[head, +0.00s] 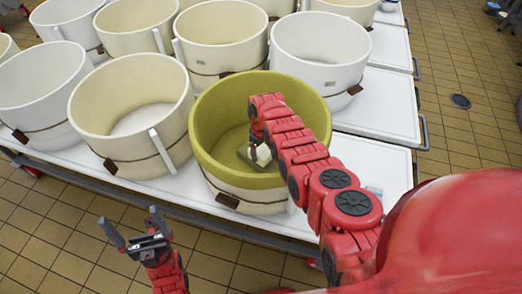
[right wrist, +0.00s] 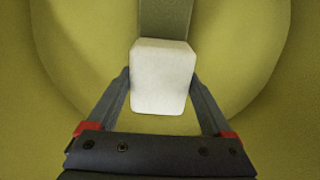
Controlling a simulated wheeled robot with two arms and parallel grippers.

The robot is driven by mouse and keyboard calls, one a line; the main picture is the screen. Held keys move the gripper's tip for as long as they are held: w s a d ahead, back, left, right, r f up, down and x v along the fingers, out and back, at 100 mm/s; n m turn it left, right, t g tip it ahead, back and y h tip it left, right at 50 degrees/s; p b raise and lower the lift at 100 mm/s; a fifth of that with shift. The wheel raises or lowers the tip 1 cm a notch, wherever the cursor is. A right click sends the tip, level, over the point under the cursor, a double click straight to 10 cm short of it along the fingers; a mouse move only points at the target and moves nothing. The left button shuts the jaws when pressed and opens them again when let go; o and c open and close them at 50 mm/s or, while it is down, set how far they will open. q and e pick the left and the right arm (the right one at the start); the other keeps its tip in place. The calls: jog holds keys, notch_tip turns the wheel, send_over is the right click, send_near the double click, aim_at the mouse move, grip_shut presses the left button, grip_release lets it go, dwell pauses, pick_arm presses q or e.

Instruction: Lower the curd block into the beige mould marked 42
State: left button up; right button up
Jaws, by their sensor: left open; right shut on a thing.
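The white curd block (head: 262,154) is inside the olive-yellow mould (head: 208,148) in the head view. My right gripper (head: 256,144) reaches down into that mould and is shut on the block. In the right wrist view the block (right wrist: 161,78) sits between the two fingers, with olive wall and floor around it. I cannot tell whether it touches the floor. Beige moulds stand to the left (head: 85,118) and behind (head: 190,50); I cannot read a 42 on any. My left gripper (head: 135,228) is open and empty, in front of the table.
White moulds (head: 320,75) (head: 30,100) and further beige ones (head: 130,40) crowd the white table (head: 385,160). The table top is clear right of the olive mould. A tan tiled floor (head: 470,130) lies beyond the table's right edge.

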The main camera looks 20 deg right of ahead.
jog(key=shift+f+b, duration=0.45)
dwell(0.4)
jog(key=o, duration=1.6)
jog(key=shift+c, duration=0.2)
jog(key=shift+r, duration=0.15)
jog(key=shift+r+p, duration=0.4)
jog(key=shift+r, duration=0.2)
notch_tip(320, 180, up, 16)
jog(key=p, duration=0.3)
